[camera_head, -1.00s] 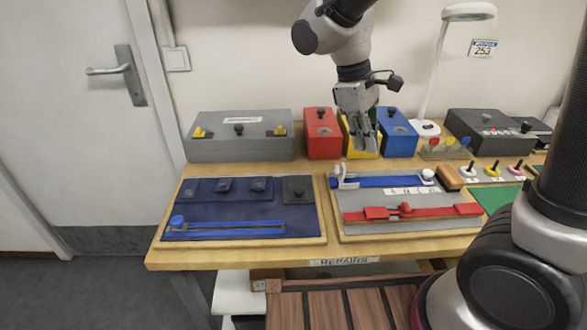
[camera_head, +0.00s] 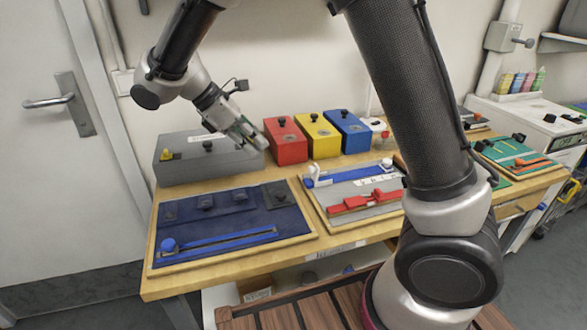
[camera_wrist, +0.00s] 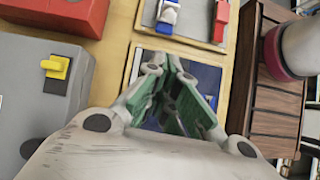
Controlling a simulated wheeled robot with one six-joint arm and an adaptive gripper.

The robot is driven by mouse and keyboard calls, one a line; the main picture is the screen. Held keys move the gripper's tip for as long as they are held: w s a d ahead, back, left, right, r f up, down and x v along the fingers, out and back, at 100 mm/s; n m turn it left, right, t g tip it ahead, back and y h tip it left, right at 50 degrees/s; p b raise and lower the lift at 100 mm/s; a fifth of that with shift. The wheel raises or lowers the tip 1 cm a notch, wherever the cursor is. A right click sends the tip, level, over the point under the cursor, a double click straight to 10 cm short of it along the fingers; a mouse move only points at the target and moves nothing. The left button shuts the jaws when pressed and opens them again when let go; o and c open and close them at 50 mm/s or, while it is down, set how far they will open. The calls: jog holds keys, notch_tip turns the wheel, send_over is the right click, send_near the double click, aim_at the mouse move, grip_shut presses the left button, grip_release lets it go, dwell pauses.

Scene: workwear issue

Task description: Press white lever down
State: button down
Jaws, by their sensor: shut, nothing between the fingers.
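A white upright piece (camera_head: 314,176) stands at the left end of a blue strip on the right-hand grey board (camera_head: 335,221). It looks like the white lever, though I cannot be sure. In the wrist view a white piece (camera_wrist: 168,14) on a blue strip shows at the top, beyond my fingertips. My gripper (camera_head: 259,141) is shut and empty, above the right end of the long grey box and beside the red box. In the wrist view my gripper's fingers (camera_wrist: 168,62) point towards the boards, apart from the white piece.
The long grey box (camera_head: 180,170) carries a yellow toggle (camera_wrist: 55,68). Red (camera_head: 288,147), yellow (camera_head: 318,140) and blue (camera_head: 348,132) boxes stand in a row at the back. A dark blue mat board (camera_head: 225,220) lies at the front left. My arm hides part of the table's right side.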

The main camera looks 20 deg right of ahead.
send_near(313, 174)
jog(key=a+f, duration=0.3)
jog(key=shift+s+a+f, duration=0.2)
jog(key=shift+s+a, duration=0.15)
jog(key=d, duration=0.1)
jog(key=d+f, duration=0.1)
jog(key=d, duration=0.1)
jog(key=shift+s+d, duration=0.1)
jog(key=shift+d, duration=0.1)
jog(key=shift+d+f, duration=0.15)
jog(key=shift+d, duration=0.3)
